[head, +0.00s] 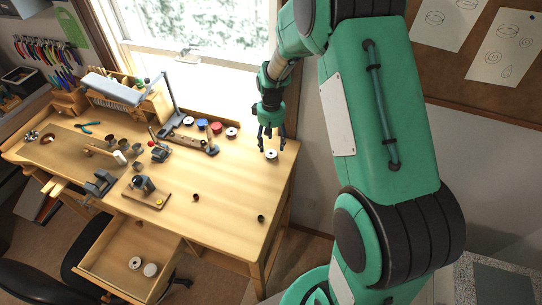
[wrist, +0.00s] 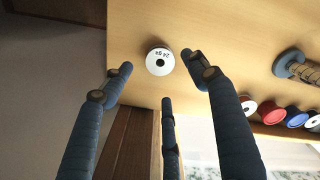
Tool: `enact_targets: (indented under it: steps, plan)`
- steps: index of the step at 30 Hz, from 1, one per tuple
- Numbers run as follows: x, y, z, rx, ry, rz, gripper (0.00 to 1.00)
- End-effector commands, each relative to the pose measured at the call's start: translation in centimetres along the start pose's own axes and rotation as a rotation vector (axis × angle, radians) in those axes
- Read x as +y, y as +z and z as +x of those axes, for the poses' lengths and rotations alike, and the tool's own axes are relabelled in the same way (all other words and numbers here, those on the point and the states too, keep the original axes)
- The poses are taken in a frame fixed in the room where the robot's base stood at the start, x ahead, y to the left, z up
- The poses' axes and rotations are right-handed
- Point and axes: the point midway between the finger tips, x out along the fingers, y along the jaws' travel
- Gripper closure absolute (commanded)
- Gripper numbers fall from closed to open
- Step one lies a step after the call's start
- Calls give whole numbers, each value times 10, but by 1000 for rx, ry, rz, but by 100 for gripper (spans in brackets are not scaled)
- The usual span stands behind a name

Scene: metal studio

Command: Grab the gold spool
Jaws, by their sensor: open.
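A spool (head: 271,154) with a white top stands on the bench near its right end. In the wrist view, this spool (wrist: 160,61) shows a white flange marked "24 ga", a dark centre hole and a little tan at its side. Its wire is mostly hidden, so I cannot confirm that it is gold. My gripper (head: 271,137) is open and empty, pointing down just above the spool. In the wrist view, the fingers of my gripper (wrist: 158,72) are spread, with the spool showing between and beyond their tips, apparently untouched.
A row of spools stands at the back: white (head: 231,132), red (head: 216,127), blue (head: 201,123) and another white (head: 188,120). A wooden tool with a dark end (wrist: 290,63) lies near them. The open drawer (head: 110,262) holds two white discs. The bench's front right is mostly clear.

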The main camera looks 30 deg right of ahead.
Motion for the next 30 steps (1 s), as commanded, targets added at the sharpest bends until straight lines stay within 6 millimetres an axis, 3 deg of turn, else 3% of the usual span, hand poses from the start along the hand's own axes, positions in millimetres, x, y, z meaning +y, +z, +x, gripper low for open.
enact_targets:
  steps: [14,24,30]
  plan:
    - [0,0,6,0,0,0,41]
    - [-2,0,41,-1,0,0,41]
    - [-2,-1,53,1,0,0,41]
